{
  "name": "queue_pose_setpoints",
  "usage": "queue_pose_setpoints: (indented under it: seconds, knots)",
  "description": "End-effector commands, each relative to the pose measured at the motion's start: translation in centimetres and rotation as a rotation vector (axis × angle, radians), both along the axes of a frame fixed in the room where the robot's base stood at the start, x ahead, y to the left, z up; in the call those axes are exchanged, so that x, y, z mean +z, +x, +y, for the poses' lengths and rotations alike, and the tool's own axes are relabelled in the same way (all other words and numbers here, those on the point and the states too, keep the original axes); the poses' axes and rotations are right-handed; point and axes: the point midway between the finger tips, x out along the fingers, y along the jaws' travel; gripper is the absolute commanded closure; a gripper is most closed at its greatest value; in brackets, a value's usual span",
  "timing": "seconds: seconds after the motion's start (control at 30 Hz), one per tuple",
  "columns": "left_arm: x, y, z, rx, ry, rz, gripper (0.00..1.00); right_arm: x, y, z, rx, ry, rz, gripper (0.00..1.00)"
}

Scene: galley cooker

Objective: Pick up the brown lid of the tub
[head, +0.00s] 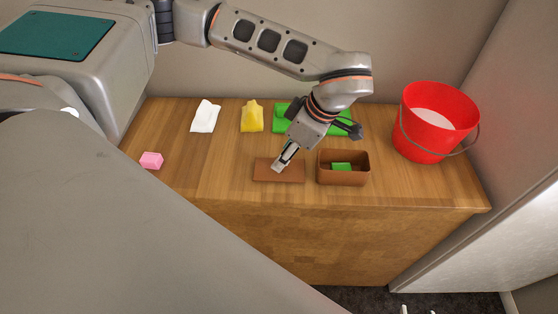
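The brown lid (265,175) lies flat on the wooden worktop, left of the brown tub (343,182). The tub is open at the top and holds a green block (341,167).
A pink block (151,160), a white item (205,116), a yellow item (251,117) and a green flat item (285,115) lie on the wooden worktop (215,180). A red bucket (425,135) stands at the right. The front edge is close below the lid and tub.

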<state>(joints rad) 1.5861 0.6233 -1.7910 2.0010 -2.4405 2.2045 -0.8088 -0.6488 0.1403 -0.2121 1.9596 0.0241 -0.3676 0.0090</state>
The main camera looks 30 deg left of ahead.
Motion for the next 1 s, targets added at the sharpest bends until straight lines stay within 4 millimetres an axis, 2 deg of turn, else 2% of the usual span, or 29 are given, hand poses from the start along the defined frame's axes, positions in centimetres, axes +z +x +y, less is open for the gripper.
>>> queue_pose_setpoints:
  seconds: [0.2,0.3,0.6,0.73,0.77,1.0]
  knots:
    - [-3.0,0.1,0.7,0.002,0.0,0.005,0.62,0.5,0.0,0.0,0.0,0.0,0.0,0.6]
    - [-3.8,0.0,1.1,0.0,0.0,0.003,0.62,0.6,0.0,0.0,0.0,0.0,0.0,0.6]
    - [-4.1,0.1,1.2,0.0,0.0,0.001,0.62,0.7,0.1,0.0,0.0,0.0,-0.003,0.6]
    - [-4.1,0.1,1.2,0.0,0.0,0.001,0.96,0.8,0.1,0.0,0.0,0.001,-0.005,0.6]
    - [-4.1,0.1,1.2,0.0,0.0,0.001,1.0,0.8,0.1,0.0,0.0,0.001,-0.005,0.6]
    - [-4.1,0.1,1.2,0.0,0.0,0.001,1.0,0.8,0.1,0.0,0.0,0.001,-0.005,0.6]
